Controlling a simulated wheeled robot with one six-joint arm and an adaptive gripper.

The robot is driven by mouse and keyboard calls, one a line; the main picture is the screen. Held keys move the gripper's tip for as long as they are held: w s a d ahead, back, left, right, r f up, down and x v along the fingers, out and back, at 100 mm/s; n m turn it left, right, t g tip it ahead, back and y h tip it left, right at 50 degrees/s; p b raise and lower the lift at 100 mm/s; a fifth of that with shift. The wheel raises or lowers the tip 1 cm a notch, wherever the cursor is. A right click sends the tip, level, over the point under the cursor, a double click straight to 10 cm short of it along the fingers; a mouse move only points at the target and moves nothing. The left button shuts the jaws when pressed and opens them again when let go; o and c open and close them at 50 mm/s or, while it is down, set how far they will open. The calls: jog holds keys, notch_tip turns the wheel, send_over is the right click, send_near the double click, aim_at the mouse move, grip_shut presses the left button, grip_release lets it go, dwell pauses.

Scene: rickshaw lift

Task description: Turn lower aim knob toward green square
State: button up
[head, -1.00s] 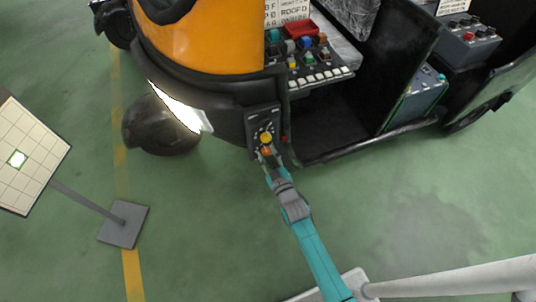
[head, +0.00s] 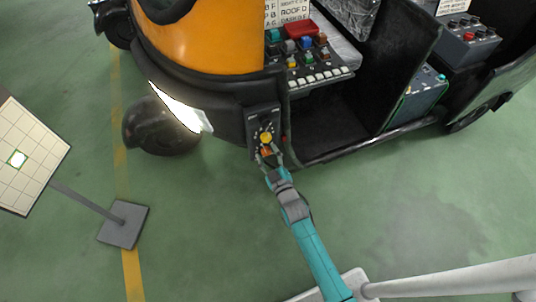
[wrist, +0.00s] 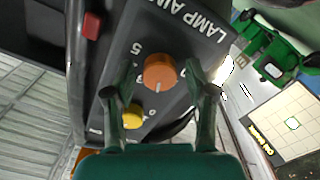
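The lamp-aim panel (head: 253,122) is on the front corner of the orange and black rickshaw. It carries a yellow knob (head: 266,138) with an orange knob (head: 267,151) below it. In the wrist view the orange knob (wrist: 160,72) has a pale pointer mark, and the yellow knob (wrist: 132,116) is partly beside my left finger. My gripper (wrist: 161,75) is open, its fingers on either side of the orange knob with visible gaps.
A panel of several coloured buttons (head: 310,65) sits above and right of the knobs. A red part (wrist: 91,25) shows near the panel edge in the wrist view. The board's stand base (head: 124,224) is on the green floor at the left.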

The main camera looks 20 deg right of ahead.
jog(key=shift+s, duration=0.1)
jog(key=s, duration=1.1)
jog(key=shift+s, duration=0.4)
jog(key=s+r+m+g, duration=0.1)
jog(key=s+r+m, duration=0.15)
jog(key=s, duration=0.75)
jog(key=s+r+m+g, duration=0.1)
jog(key=s+r, duration=0.2)
jog(key=s, duration=0.6)
jog(key=s+r+m+g, duration=0.1)
jog(key=s+r+m, duration=0.1)
jog(key=s+r, duration=0.9)
jog(key=shift+s+r+m, duration=0.3)
jog(key=shift+s+m, duration=0.05)
jog(key=shift+s, duration=0.2)
jog(key=shift+c, duration=0.2)
dwell(1.1)
